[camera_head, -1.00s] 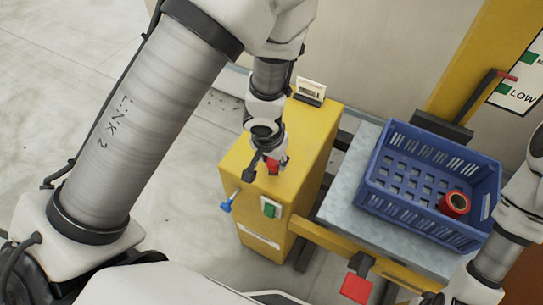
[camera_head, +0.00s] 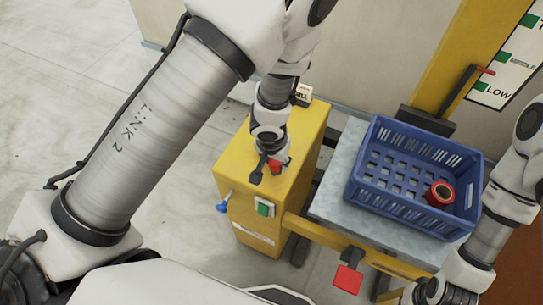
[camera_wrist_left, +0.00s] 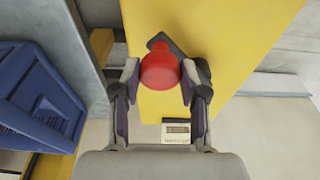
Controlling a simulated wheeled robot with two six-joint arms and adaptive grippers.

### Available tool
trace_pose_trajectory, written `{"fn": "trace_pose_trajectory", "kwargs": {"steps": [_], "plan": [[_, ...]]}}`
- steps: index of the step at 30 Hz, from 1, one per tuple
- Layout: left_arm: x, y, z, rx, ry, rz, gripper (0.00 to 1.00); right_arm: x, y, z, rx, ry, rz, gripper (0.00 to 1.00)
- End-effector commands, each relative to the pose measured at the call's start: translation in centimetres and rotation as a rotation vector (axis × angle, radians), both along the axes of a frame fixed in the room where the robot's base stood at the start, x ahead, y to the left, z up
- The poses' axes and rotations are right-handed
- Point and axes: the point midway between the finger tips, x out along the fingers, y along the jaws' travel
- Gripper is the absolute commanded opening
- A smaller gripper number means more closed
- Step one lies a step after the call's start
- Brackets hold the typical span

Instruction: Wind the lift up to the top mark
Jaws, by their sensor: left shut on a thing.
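My left gripper (camera_head: 268,168) is shut on the red knob (camera_head: 277,166) of the dark crank on top of the yellow box (camera_head: 302,135). In the left wrist view the knob (camera_wrist_left: 160,70) sits between the two fingers, with the dark crank arm (camera_wrist_left: 199,72) behind it. The lift's grey platform (camera_head: 335,209) carries a blue crate (camera_head: 420,215). A red pointer (camera_head: 486,70) stands between the LOW and MIDDLE marks of the white scale board (camera_head: 512,76); the top mark is partly cut off. My right arm is at the right; its gripper is unclear at the bottom edge.
A red roll (camera_head: 439,194) lies in the crate. The box front bears a blue-tipped lever (camera_head: 223,206) and a green switch (camera_head: 264,208). A red pedal-like plate (camera_head: 348,278) is below the platform. A small display (camera_head: 303,93) stands behind the box. Floor at left is clear.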

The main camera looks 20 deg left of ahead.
Motion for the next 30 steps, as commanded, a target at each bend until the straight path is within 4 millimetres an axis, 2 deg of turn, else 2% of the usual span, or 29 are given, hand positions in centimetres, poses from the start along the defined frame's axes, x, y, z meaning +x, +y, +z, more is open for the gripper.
{"fn": "trace_pose_trajectory", "kwargs": {"steps": [3,14,25,30], "plan": [[0.6,-0.6,0.4,-0.005,-0.006,-0.003,0.01,0.0,0.0,1.1,0.000,0.000,0.000,0.00],[0.7,-0.8,0.1,-0.005,-0.007,-0.002,0.01,0.0,0.0,1.2,0.000,0.000,0.000,0.00],[2.0,-1.8,0.5,-0.005,-0.007,-0.003,0.01,0.0,0.0,3.7,0.000,0.000,0.000,0.00],[2.3,-2.0,0.2,-0.005,-0.008,-0.003,0.01,0.0,0.0,3.9,0.000,0.000,0.000,0.00]]}}
